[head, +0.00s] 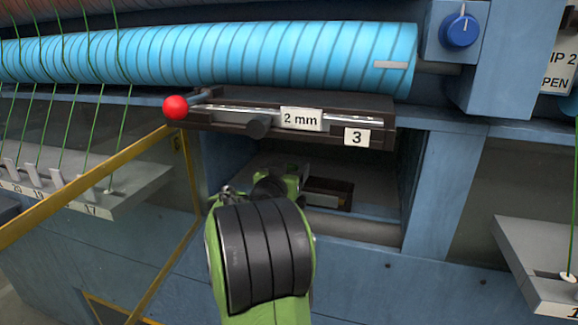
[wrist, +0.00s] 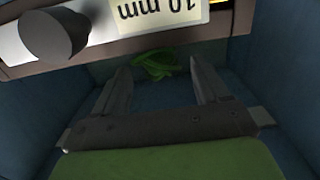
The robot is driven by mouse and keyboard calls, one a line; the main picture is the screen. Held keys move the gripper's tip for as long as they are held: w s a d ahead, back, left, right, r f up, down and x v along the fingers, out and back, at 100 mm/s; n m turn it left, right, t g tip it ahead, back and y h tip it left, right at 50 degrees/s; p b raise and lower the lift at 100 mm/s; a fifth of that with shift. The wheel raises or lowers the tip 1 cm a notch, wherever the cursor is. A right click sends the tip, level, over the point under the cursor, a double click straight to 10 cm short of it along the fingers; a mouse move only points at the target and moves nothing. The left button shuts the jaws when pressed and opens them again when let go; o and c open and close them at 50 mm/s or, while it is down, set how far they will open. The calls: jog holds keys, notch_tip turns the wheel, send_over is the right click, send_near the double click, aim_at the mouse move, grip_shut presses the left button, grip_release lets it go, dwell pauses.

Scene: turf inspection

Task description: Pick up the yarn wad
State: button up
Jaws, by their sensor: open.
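The yarn wad (wrist: 156,65) is a small tangle of green yarn. In the wrist view it lies at the back of a dark blue compartment, beyond the fingertips. My gripper (wrist: 158,78) is open, its two dark fingers spread and pointing toward the wad with nothing between them. The wad looks roughly centred ahead of the gap; I cannot tell the exact distance.
Compartment walls stand on both sides. In the head view a red ball handle (head: 176,107) and a yellow rail (head: 90,188) lie left of the recess.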

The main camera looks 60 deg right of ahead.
aim_at(290, 166)
jog(key=d, duration=0.2)
jog(key=d+p, duration=0.1)
jog(key=d, duration=0.1)
jog(key=shift+w+d+f, duration=0.1)
jog(key=shift+w+f, duration=0.05)
jog(key=shift+w, duration=0.2)
jog(key=shift+a, duration=0.25)
jog(key=shift+c, duration=1.4)
jog(key=c, duration=0.8)
